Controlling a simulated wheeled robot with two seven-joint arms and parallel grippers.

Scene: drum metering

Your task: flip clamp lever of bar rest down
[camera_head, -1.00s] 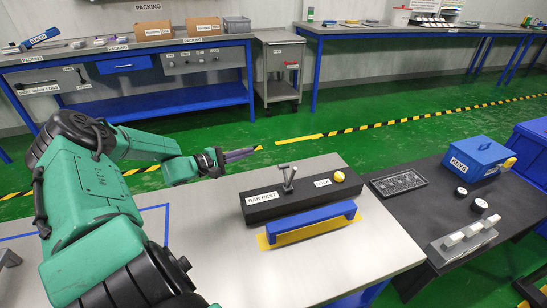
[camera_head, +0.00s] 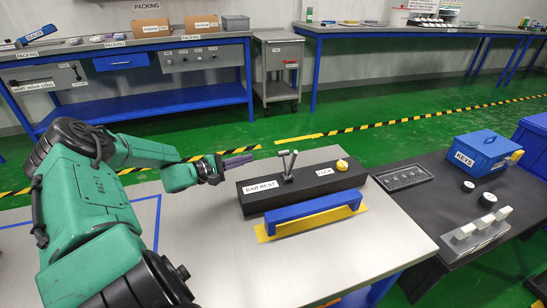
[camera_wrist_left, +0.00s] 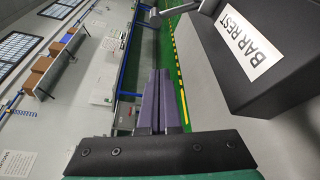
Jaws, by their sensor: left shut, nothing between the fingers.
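The bar rest (camera_head: 262,194) is a long black block on the grey table, labelled BAR REST and LOCK. Its grey clamp lever (camera_head: 288,164) stands up from the top of the block, with a small crosspiece. A yellow knob (camera_head: 343,164) sits near its right end. My left gripper (camera_head: 240,160) is shut and empty, to the left of the lever and apart from it. In the left wrist view, its purple fingers (camera_wrist_left: 154,100) lie together, the bar rest (camera_wrist_left: 225,65) is at the right, and part of the grey lever (camera_wrist_left: 155,16) shows at the top. My right gripper is not in view.
A blue bar (camera_head: 310,207) on a yellow base stands in front of the bar rest. The table's front left is clear.

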